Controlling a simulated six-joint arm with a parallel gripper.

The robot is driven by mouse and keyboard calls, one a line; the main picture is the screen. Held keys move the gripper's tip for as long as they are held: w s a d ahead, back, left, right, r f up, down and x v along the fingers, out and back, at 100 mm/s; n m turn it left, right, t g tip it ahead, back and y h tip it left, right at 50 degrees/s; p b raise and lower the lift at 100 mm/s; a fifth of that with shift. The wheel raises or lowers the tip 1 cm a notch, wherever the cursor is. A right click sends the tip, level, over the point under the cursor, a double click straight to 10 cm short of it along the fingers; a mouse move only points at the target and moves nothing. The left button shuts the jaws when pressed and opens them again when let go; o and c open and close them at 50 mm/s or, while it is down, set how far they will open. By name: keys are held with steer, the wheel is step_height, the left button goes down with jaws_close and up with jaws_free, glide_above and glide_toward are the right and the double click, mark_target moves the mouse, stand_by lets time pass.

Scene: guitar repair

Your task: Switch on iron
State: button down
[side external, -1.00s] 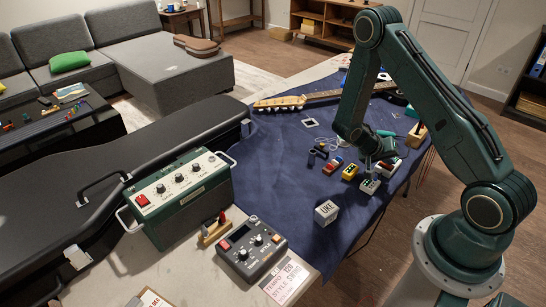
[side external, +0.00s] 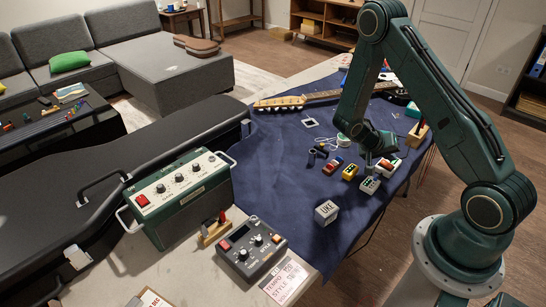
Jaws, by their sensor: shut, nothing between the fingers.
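I cannot clearly make out the iron or its switch. My gripper (side external: 369,160) is shut and empty, pointing down over the right part of the blue cloth, close above a cluster of small boxes. A small white box with a green top (side external: 370,185) lies just below it. A small red and white box (side external: 388,165) sits right beside it. Whether the fingertips touch either box cannot be told. A yellow box (side external: 351,171) and a red and blue box (side external: 332,165) lie to the left.
A white ring-shaped item (side external: 343,139) and a guitar neck (side external: 322,97) lie behind. A wooden block (side external: 418,132) stands to the right. A white UKE cube (side external: 326,212) is in front. A green amplifier (side external: 178,197) and a grey pedal (side external: 252,247) stand front left. The cloth's (side external: 275,165) middle-left is clear.

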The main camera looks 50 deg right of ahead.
steer(key=shift+r, duration=0.15)
steer(key=shift+w+r, duration=0.2)
steer(key=shift+r, duration=0.95)
steer(key=shift+w+r, duration=0.15)
steer(key=shift+r, duration=1)
